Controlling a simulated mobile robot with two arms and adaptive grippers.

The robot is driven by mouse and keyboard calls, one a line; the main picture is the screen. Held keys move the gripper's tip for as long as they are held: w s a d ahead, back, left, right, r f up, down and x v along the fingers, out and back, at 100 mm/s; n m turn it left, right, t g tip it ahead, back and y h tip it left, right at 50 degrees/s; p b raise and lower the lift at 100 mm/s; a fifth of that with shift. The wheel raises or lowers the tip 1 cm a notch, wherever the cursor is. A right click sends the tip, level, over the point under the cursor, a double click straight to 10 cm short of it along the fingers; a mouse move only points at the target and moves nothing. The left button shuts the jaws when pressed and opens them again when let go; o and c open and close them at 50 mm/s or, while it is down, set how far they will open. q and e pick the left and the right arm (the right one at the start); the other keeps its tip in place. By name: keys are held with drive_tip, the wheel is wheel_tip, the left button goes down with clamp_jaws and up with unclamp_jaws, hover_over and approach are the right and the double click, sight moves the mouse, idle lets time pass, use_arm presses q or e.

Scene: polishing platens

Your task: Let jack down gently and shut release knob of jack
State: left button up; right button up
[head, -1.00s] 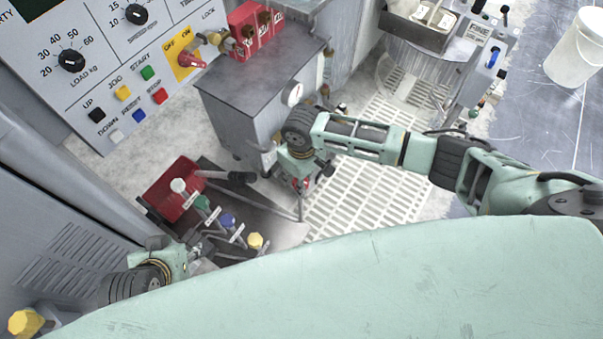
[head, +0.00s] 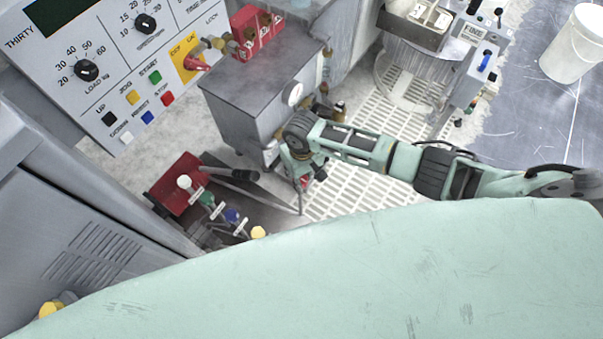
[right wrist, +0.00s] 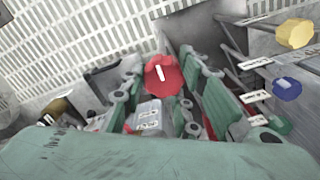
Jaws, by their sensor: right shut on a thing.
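My right gripper (head: 305,182) is low beside the grey cabinet, shut on a red knob. In the right wrist view the red knob (right wrist: 163,75), with a white bar mark, shows between the two green fingers of my right gripper (right wrist: 168,88). Whether this is the jack's release knob I cannot tell. A red body (head: 172,190), possibly the jack, sits low at the left with a dark handle (head: 232,174) lying beside it. How high the jack stands is not visible. My left gripper is not in view.
A row of knobs stands near the red body: white (head: 184,182), green (head: 207,198), blue (head: 231,215) and yellow (head: 258,232). The grey cabinet (head: 262,90) is behind my right gripper. A control panel (head: 100,60) is at upper left. White slatted floor (head: 350,180) lies right of the gripper.

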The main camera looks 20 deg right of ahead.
drive_tip(key=shift+w+d+r, duration=0.2)
drive_tip(key=shift+w+d, duration=0.05)
drive_tip(key=shift+w, duration=0.1)
drive_tip(key=o, duration=1)
drive_tip(key=shift+o, duration=0.2)
drive_tip(key=shift+s, duration=0.1)
drive_tip(key=shift+s+a, duration=0.1)
wheel_tip(320, 180, up, 12)
drive_tip(key=shift+f, duration=0.1)
